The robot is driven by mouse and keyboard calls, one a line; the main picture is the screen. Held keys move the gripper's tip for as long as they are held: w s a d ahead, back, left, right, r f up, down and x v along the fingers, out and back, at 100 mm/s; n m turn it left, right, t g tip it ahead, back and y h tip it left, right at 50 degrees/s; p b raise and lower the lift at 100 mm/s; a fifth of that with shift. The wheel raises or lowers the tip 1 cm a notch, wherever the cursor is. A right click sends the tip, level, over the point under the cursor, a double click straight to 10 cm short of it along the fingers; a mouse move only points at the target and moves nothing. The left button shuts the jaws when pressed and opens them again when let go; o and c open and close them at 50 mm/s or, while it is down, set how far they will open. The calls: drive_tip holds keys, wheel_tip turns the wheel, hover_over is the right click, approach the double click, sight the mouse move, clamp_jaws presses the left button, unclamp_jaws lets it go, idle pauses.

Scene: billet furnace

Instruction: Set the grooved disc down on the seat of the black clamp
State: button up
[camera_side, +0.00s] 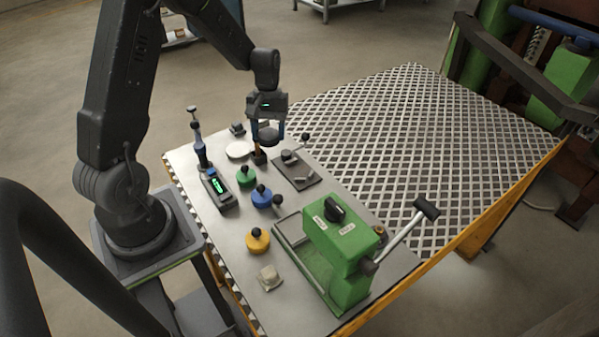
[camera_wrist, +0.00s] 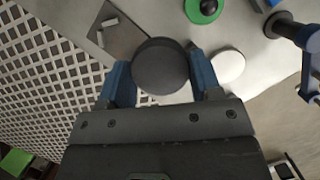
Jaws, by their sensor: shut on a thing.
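The grooved disc is dark grey and round, and my gripper (camera_wrist: 160,84) is shut on it. In the wrist view the disc (camera_wrist: 160,64) sits between the two blue fingers, its flat face towards the camera. In the side view the disc (camera_side: 268,137) is held above the table, below the wrist; its groove cannot be made out. The black clamp (camera_side: 297,174) appears to be the dark plate with small metal parts and a black-knobbed lever, just right of my gripper (camera_side: 268,143). Part of the plate (camera_wrist: 122,36) shows up-left of the disc in the wrist view; its seat is not clear there.
A white round pad (camera_side: 238,149) lies left of my gripper. Green (camera_side: 246,176), blue (camera_side: 262,197) and yellow (camera_side: 257,241) knobbed pieces stand nearer the front. A device with a green display (camera_side: 217,188) and a green machine with a lever (camera_side: 345,250) flank them. Open grating (camera_side: 430,140) extends right.

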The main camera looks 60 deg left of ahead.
drive_tip(key=s+a+n+t, duration=0.1)
drive_tip(key=a+n, duration=0.2)
drive_tip(key=n, duration=0.2)
drive_tip(key=n+t, duration=0.1)
drive_tip(key=n, duration=0.3)
hover_over(301, 174)
drive_tip(key=a, duration=0.1)
drive_tip(key=x, duration=0.3)
drive_tip(key=a+x, duration=0.1)
drive_tip(key=x, duration=0.2)
drive_tip(key=shift+a+f, duration=0.15)
drive_tip(key=shift+f, duration=0.15)
drive_tip(key=shift+f+h, duration=0.3)
drive_tip(key=shift+f, duration=1.7)
drive_tip(key=shift+f, duration=0.15)
drive_tip(key=o, duration=1.2)
